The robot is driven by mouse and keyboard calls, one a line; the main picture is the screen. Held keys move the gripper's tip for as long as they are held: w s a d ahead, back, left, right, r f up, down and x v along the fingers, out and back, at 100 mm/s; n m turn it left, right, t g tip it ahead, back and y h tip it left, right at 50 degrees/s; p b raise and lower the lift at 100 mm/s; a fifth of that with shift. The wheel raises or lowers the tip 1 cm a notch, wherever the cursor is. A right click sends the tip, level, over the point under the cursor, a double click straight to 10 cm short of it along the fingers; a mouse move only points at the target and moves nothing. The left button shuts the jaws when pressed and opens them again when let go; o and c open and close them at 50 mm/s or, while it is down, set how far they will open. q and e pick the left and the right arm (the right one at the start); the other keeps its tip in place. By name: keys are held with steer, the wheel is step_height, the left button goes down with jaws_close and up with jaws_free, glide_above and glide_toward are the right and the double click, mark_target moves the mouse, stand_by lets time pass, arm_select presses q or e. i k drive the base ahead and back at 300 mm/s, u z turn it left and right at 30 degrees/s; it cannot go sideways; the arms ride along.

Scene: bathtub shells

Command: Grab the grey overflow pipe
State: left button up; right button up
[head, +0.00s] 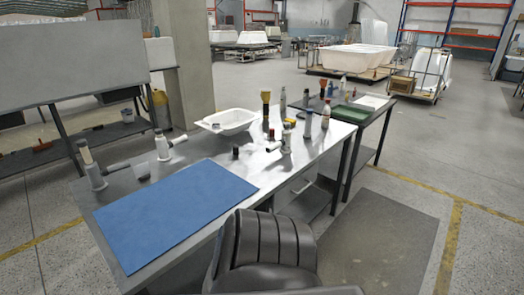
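Several upright pipe fittings with grey bases stand on the metal-topped table, and I cannot tell for sure which is the grey overflow pipe. One tall grey fitting (93,170) with a beige upper part stands at the table's left end. A paler fitting (163,146) with a side branch stands to its right, behind the blue mat. Another fitting (286,139) with a side branch stands near the table's middle right, and a taller one (308,122) with a dark top is behind it. Neither gripper is in view.
A blue mat (180,212) covers the table's front left and is bare. A white basin (228,121), a brush (266,102) and small dark items stand behind. A second table with a green tray (350,114) adjoins at right. A concrete pillar (182,60) rises behind.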

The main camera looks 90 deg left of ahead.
mark_target(95, 175)
steer(key=u, duration=3.1)
steer(key=i, duration=0.25)
